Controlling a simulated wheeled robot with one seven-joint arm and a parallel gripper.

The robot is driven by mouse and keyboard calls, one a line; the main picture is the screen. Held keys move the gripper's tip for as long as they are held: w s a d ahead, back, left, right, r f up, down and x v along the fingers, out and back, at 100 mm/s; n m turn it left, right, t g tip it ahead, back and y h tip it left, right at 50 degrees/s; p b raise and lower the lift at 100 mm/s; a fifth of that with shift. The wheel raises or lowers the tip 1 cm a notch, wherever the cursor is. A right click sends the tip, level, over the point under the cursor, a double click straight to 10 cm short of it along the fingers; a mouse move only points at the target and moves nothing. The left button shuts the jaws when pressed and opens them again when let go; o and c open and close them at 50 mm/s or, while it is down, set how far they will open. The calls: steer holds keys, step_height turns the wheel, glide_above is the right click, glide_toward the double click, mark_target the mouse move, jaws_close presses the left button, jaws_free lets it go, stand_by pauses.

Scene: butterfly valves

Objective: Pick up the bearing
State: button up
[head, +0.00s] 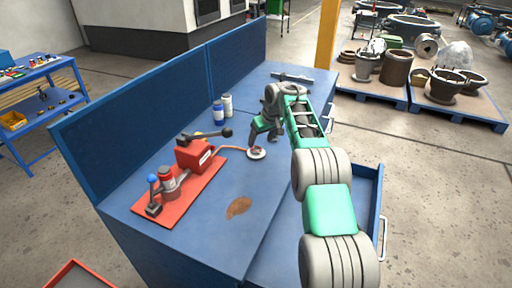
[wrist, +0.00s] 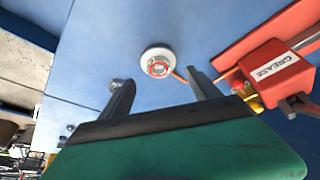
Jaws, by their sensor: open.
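The bearing (wrist: 158,67) looks like a small metal ring with a red band. It sits on a round white base on the blue workbench (wrist: 110,35). In the head view the bearing (head: 257,150) is small, just below my gripper (head: 264,136). In the wrist view my gripper (wrist: 160,79) is open, its two dark fingers spread with nothing between them. The bearing shows beyond the fingertips, roughly midway between them, and they look apart from it. The exact height of the fingers above the bench is hard to tell.
A red grease pump (head: 192,155) on a red plate stands to the left, its orange hose (head: 232,148) running to the white base. Two bottles (head: 222,108) stand behind. A brown stain (head: 238,207) marks the bench front. A blue back panel (head: 150,110) borders the bench.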

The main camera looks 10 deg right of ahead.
mark_target(258, 147)
steer(key=p+x, duration=0.1)
steer(key=x, duration=0.1)
steer(key=p+x, duration=0.1)
steer(key=x, duration=0.2)
steer(key=p+x, duration=0.1)
steer(key=x, duration=0.1)
steer(key=shift+w+d+f, duration=0.1)
steer(key=shift+w+f, duration=0.15)
steer(key=shift+w, duration=0.25)
steer(key=shift+c, duration=0.3)
jaws_close()
